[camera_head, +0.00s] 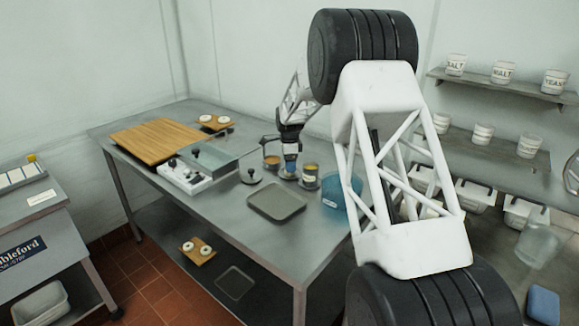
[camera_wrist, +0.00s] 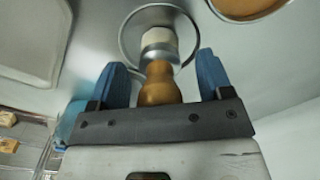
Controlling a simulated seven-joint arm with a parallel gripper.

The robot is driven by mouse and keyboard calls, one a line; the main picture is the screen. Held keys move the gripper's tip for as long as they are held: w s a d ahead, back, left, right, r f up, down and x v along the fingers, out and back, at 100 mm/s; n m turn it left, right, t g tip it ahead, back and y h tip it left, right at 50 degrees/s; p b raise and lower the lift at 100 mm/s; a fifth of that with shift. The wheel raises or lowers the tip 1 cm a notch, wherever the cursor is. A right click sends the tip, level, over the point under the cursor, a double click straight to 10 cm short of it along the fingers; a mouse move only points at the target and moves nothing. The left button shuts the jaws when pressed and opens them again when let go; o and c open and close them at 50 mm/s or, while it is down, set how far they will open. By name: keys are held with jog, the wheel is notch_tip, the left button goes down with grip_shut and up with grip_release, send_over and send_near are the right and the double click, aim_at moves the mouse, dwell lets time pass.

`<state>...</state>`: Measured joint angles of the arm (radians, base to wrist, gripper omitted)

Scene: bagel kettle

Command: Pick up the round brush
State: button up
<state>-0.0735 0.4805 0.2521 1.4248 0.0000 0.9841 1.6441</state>
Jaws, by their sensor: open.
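The round brush (camera_wrist: 160,85) shows in the wrist view, with a brown wooden handle, a metal band and a pale end. It appears to stand in or over a round metal dish (camera_wrist: 126,38). My gripper (camera_wrist: 163,68) has its two blue fingers apart, one on each side of the brush; I cannot tell whether either touches it. In the head view my gripper (camera_head: 291,159) points down over the steel table (camera_head: 232,222), and the brush is mostly hidden there.
A blue translucent container (camera_head: 338,195) is farther right. A grey tray (camera_head: 276,202) lies in front. A wooden board (camera_head: 160,142) lies at the back left.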

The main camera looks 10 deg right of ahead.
dwell(0.3)
jog(key=c, duration=1)
jog(key=shift+r, duration=0.2)
jog(key=shift+r, duration=1.45)
jog(key=shift+s+r, duration=0.2)
jog(key=shift+s, duration=0.15)
jog(key=s, duration=0.5)
jog(key=s+r, duration=0.1)
jog(key=s, duration=0.4)
jog(key=s+d, duration=0.1)
jog(key=s, duration=0.4)
jog(key=shift+s+d+r, duration=0.1)
jog(key=shift+s+r, duration=0.05)
